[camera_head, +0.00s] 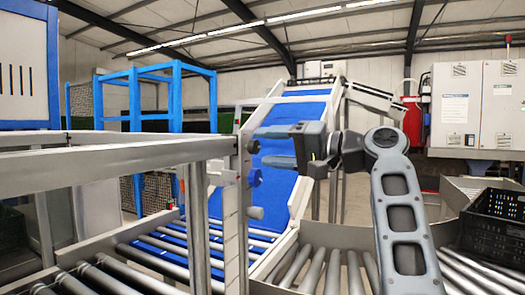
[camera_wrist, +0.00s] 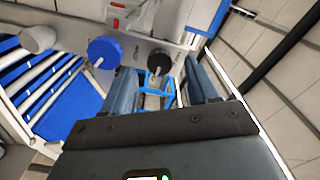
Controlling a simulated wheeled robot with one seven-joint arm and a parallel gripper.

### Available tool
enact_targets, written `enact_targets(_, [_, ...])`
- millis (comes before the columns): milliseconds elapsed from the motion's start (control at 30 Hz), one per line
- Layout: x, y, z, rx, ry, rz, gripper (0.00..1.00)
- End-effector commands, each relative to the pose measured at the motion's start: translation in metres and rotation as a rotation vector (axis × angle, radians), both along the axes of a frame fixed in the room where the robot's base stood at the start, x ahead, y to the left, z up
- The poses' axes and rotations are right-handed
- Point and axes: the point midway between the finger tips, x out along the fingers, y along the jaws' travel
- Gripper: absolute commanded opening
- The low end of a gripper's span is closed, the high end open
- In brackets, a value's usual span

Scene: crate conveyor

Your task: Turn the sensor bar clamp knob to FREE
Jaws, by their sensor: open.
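Three knobs sit in a column on an upright metal post (camera_head: 236,225). The top one is a dark knob (camera_head: 253,147), the middle one is a blue knob (camera_head: 254,178), and the lowest is a grey knob (camera_head: 256,212). In the wrist view they appear as a black knob (camera_wrist: 159,62), a blue knob (camera_wrist: 103,52) and a grey knob (camera_wrist: 38,38). My gripper (camera_head: 264,147) is open and level with the dark knob, which lies between the fingertip lines; contact cannot be told. Small markings on the plate are unreadable, so the clamp knob's label and setting cannot be told.
A metal rail frame (camera_head: 120,152) fills the left foreground. Roller conveyors (camera_head: 180,250) run below, and a blue inclined belt (camera_head: 300,120) rises behind my gripper. A black crate (camera_head: 495,215) stands at right. The blue knob is close below my lower finger.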

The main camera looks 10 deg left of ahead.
Motion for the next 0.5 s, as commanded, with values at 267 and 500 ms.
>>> enact_targets(267, [-0.014, -0.04, -0.002, 0.001, 0.0, -0.002, 0.59])
enact_targets(500, [-0.018, -0.05, -0.001, -0.001, 0.001, 0.0, 0.59])
